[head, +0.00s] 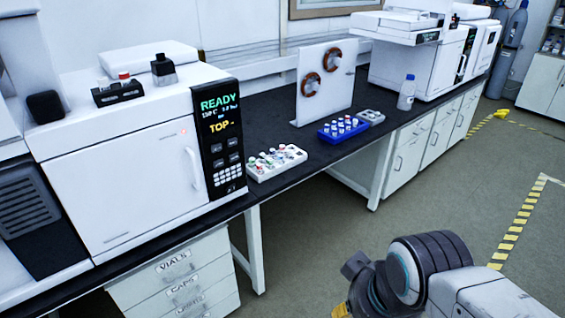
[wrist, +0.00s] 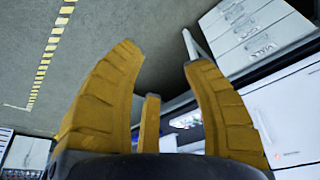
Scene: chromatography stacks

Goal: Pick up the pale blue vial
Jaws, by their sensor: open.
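A white rack (head: 277,166) of small vials with mixed caps stands on the black bench beside the large white instrument. A blue rack (head: 343,131) holding several small vials with pale tops stands farther right on the bench. I cannot tell at this size which vial is the pale blue one. My gripper (wrist: 160,58) is open and empty in the wrist view, its yellow fingers spread. In the head view only a bit of yellow shows at the bottom edge, out over the floor and apart from the racks.
The white instrument (head: 130,195) with a READY display fills the left of the bench. An upright white panel (head: 325,90) with two brown coils stands behind the blue rack. A small grey rack (head: 371,117) and a clear bottle (head: 406,94) stand to its right. The floor in front is open.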

